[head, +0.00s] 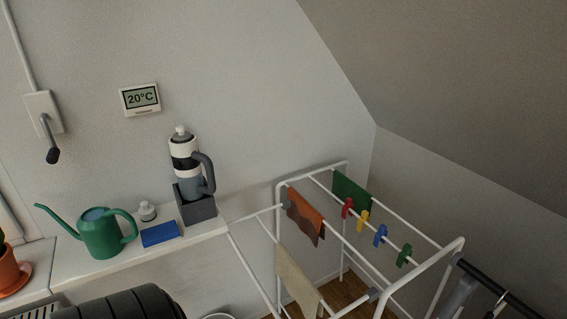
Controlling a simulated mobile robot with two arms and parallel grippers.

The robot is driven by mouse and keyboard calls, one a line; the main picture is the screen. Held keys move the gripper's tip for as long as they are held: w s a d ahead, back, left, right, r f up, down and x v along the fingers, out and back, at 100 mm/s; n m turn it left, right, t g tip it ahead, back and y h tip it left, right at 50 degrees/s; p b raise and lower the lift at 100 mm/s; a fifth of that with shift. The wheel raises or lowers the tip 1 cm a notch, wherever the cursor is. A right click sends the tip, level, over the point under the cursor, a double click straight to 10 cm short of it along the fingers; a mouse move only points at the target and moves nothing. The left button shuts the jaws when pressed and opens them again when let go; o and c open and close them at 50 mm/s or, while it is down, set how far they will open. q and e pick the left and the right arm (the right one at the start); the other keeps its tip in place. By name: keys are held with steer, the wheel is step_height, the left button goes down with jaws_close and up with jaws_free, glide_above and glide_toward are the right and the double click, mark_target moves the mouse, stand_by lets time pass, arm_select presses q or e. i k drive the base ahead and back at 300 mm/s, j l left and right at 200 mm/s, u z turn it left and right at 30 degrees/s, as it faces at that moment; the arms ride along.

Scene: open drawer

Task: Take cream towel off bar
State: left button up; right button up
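The cream towel (297,283) hangs over a white bar of the drying rack (283,204), low in the middle of the head view. Its lower end runs toward the bottom edge of the picture. No gripper touches the part of the towel that shows. I make out neither my left nor my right gripper in this view.
An orange-brown cloth (305,215), a green cloth (351,193) and several coloured pegs, one red (348,208), are on the rack. A ledge at left holds a green watering can (102,236), a blue sponge (160,235) and a flask (186,160) in a grey box. Dark shapes fill the lower right corner.

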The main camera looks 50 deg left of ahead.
mark_target(298, 285)
steer(key=u, duration=1.4)
